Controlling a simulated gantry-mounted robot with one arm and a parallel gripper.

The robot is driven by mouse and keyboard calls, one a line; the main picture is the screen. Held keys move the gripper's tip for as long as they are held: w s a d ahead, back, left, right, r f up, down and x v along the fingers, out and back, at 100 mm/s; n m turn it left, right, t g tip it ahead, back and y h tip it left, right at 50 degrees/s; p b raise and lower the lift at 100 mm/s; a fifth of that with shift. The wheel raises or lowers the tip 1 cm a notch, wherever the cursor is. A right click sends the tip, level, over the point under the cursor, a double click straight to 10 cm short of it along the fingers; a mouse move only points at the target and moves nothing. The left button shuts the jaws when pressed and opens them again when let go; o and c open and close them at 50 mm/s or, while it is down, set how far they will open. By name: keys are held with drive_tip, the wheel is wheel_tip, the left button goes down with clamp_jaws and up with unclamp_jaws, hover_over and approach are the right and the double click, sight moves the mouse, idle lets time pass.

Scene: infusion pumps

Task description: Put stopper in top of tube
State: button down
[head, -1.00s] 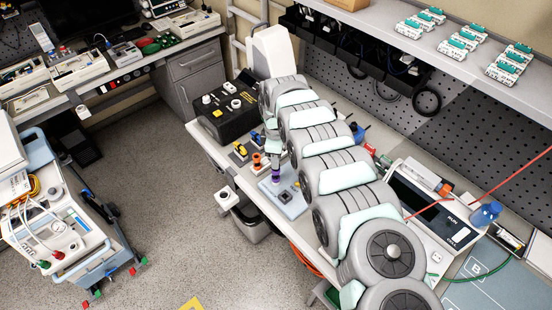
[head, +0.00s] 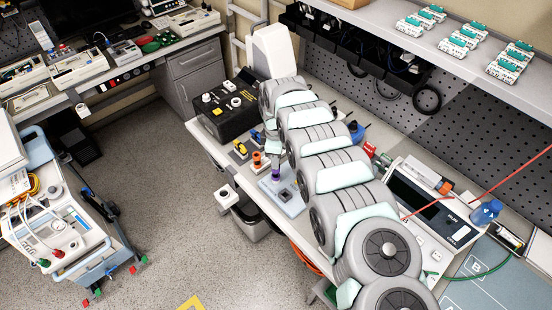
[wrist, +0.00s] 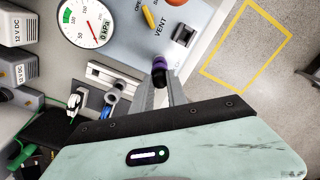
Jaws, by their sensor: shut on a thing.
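The tube cannot be made out for certain. My fingers hide part of the stopper.
The light blue panel (wrist: 130,30) carries a black square fitting (wrist: 184,36), a yellow lever (wrist: 150,18) and a round gauge (wrist: 86,22). Connectors stand at the left of the wrist view. A black box (head: 228,112) stands behind on the bench. The bench edge is close by.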

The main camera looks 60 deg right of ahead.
drive_tip(key=c, duration=0.7)
unclamp_jaws()
drive_tip(key=shift+c, duration=0.2)
drive_tip(key=shift+r+p, duration=2.45)
drive_tip(key=shift+r, duration=1.05)
